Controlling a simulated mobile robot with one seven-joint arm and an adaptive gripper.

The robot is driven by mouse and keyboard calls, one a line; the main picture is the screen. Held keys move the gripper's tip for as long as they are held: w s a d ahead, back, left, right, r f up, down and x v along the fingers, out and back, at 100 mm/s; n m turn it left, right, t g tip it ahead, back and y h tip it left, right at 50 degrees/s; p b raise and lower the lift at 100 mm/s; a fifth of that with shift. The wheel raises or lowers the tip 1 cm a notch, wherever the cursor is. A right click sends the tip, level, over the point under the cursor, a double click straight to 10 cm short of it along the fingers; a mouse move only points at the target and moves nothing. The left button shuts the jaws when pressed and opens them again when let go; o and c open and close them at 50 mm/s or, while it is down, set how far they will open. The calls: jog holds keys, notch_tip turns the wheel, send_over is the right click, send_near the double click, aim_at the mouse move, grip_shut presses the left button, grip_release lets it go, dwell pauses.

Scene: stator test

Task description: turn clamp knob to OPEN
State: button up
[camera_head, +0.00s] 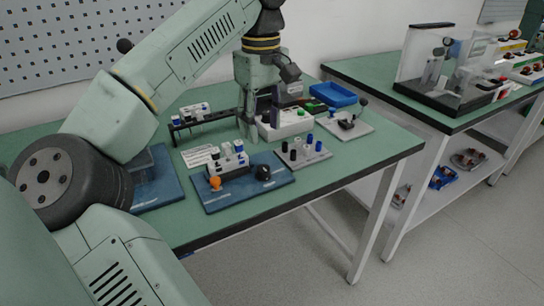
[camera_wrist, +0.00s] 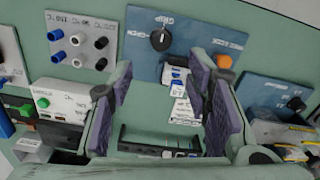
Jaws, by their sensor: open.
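A blue plate (camera_head: 222,200) on the green table carries a black knob (camera_head: 263,172), an orange knob (camera_head: 215,182) and a block with white and blue connectors (camera_head: 235,160) between them. In the wrist view the black knob (camera_wrist: 160,40) has a white pointer mark. The orange knob (camera_wrist: 224,62) is on the right there. My gripper (camera_wrist: 165,100) is open and empty, purple pads apart, above the table with the plate beyond its fingertips. In the head view my gripper (camera_head: 248,128) is behind the plate.
A grey plate with several pegs (camera_head: 303,152) lies right of the blue plate. A white box with a green button (camera_head: 290,122), a blue tray (camera_head: 333,94) and a black rack (camera_head: 190,123) are near.

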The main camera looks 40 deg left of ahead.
aim_at(263, 168)
notch_tip(263, 168, down, 10)
jog(key=shift+s+d+f, duration=0.1)
jog(key=shift+c, duration=0.4)
grip_shut()
dwell(0.4)
